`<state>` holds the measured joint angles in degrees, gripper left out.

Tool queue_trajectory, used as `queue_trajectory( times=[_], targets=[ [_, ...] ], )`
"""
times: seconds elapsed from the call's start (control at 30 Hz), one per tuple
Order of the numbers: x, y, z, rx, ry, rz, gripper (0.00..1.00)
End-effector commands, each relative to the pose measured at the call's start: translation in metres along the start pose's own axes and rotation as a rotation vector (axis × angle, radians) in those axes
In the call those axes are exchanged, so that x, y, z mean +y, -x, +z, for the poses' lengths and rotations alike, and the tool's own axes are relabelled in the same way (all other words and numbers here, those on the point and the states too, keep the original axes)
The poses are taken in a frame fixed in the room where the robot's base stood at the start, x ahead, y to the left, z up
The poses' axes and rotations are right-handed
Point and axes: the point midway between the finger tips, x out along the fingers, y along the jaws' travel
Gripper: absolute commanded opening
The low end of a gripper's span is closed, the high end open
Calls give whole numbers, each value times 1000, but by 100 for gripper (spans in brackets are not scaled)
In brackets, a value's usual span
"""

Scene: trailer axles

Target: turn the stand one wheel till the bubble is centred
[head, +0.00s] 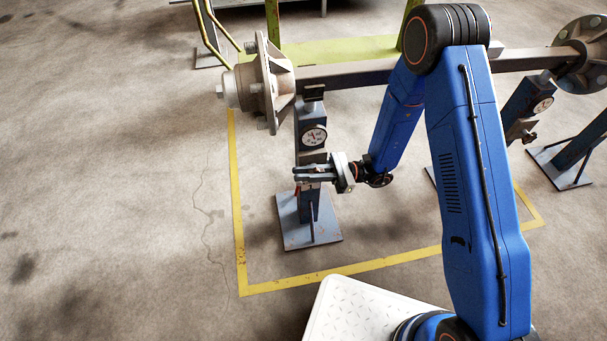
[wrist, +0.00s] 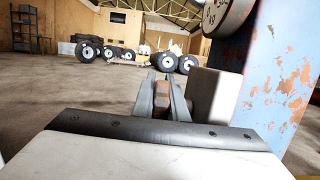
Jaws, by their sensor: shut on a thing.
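My gripper (head: 311,173) is at the stand's column just below the dial. In the wrist view its fingers (wrist: 162,98) are closed on a small brownish part (wrist: 161,106), seemingly the wheel's handle. The rest of the wheel is hidden or too small to tell. I cannot make out a bubble.
A wheel hub (head: 262,85) is on the beam's left end, close above my gripper. Another stand with a dial (head: 543,104) is at the right. Yellow floor lines (head: 237,205) surround the stand; the floor to the left is clear.

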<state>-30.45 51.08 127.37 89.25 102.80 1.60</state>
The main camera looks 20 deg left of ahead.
Motion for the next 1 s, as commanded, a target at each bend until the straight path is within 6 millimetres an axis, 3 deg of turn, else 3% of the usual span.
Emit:
queue_trajectory(
  times=[0.43,0.47,0.5,0.83,1.0],
  targets=[
    [0,1,2,-48,0,-1,0],
    [0,1,2,-48,0,-1,15],
    [0,1,2,-48,0,-1,20],
    [0,2,2,-48,0,-1,20],
    [-1,16,1,-48,0,-2,20]
  ],
)
